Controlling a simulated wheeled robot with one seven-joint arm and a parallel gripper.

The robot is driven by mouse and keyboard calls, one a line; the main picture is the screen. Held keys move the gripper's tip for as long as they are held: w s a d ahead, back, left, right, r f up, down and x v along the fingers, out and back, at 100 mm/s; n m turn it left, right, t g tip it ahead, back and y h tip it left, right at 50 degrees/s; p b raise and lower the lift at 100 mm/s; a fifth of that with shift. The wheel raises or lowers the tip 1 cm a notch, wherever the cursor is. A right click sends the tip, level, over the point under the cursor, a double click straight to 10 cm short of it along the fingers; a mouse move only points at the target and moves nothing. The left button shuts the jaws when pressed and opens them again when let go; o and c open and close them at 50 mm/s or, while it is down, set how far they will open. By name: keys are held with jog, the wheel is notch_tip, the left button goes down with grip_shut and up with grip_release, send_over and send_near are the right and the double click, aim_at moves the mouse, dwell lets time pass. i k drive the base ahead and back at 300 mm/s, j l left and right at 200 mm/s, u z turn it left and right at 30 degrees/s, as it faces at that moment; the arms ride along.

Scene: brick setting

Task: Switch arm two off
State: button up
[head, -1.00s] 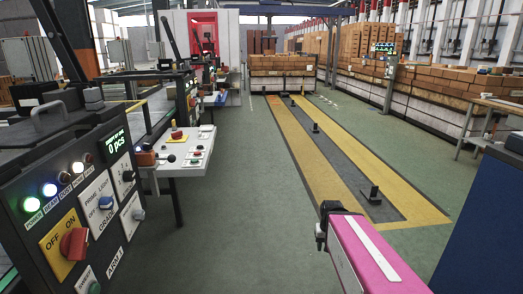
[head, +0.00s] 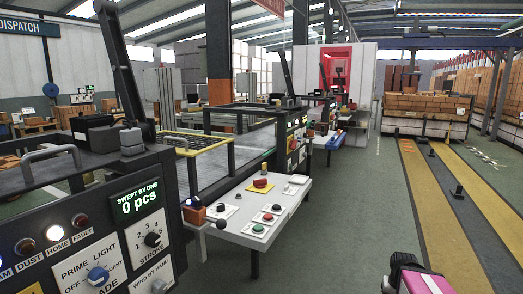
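The near console (head: 90,235) fills the lower left. It has a green display reading "SWEPT BY ONE 0 pcs", a blue PRIME LIGHT knob (head: 97,275) and a black stroke dial (head: 152,240). A second machine with a similar dark panel (head: 297,135) stands farther back. It carries a green display and a small red knob on yellow (head: 293,144); its lettering is too small to read. The black end of my pink arm, perhaps my gripper (head: 403,264), shows at the lower right, far from both panels. I cannot make out its fingers.
A white button desk (head: 250,215) with red, green and yellow controls juts out between the machines. Green floor (head: 330,220) is clear to its right. Brick stacks (head: 427,107) stand behind the yellow-edged track (head: 430,200).

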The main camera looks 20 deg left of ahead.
aim_at(293, 144)
jog(key=u, duration=0.8)
